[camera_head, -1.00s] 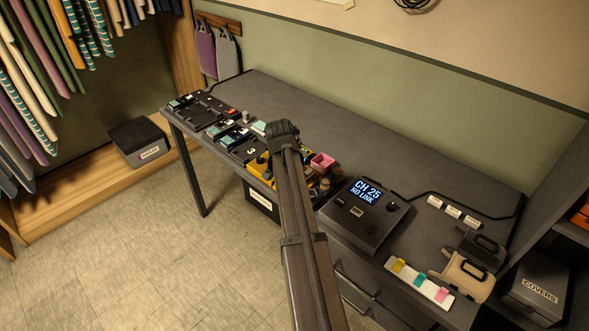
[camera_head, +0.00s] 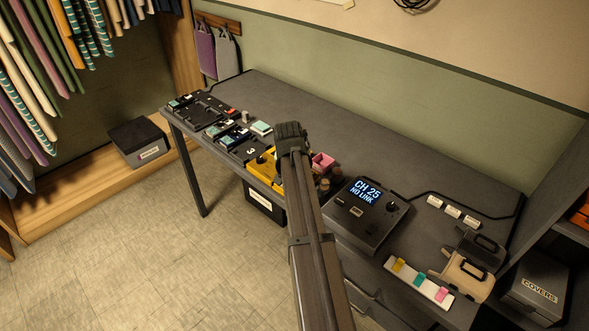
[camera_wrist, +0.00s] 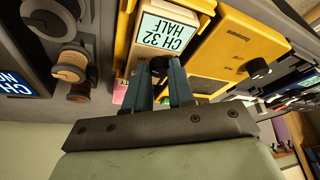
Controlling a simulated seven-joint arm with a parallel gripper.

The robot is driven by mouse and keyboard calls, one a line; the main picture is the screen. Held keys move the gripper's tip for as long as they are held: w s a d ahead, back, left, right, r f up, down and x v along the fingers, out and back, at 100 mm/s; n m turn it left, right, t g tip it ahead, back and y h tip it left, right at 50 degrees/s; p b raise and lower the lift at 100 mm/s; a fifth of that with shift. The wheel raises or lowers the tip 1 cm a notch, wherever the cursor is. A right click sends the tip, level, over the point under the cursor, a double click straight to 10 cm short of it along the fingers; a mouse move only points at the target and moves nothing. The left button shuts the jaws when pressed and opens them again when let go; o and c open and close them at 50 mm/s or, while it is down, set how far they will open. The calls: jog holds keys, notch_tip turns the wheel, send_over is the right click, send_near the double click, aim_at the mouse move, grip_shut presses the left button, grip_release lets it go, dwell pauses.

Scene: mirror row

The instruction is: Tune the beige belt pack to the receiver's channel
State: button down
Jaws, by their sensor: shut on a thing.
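The beige belt pack (camera_wrist: 128,58) shows in the wrist view, its screen (camera_wrist: 166,37) reading CH 32 HALF. It sits beside yellow housing. My gripper (camera_wrist: 160,82) is shut on the pack's small dark knob (camera_wrist: 158,66), with one finger on each side. In the head view my gripper (camera_head: 292,155) is over the front edge of the bench and hides the pack and the fingertips. The receiver (camera_head: 352,232) stands right of my gripper, its screen (camera_head: 367,192) reading CH 25 NO LINK. Part of that screen shows at the left of the wrist view (camera_wrist: 14,82).
A yellow unit with a black knob (camera_wrist: 255,68) adjoins the pack. Several packs and trays (camera_head: 200,110) fill the bench's left end. The bench's back strip (camera_head: 380,145) is clear.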

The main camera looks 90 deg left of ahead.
jog(key=n, duration=0.1)
jog(key=n+g, duration=0.1)
jog(key=n, duration=0.2)
jog(key=shift+w+g, duration=0.25)
jog(key=shift+g, duration=0.15)
jog(key=shift+w+n+g, duration=0.1)
jog(key=shift+n+g, duration=0.5)
jog(key=shift+n, duration=1.2)
jog(key=c, duration=1)
grip_release()
jog(key=shift+c, duration=0.2)
jog(key=shift+o, duration=0.5)
jog(key=shift+w, duration=0.1)
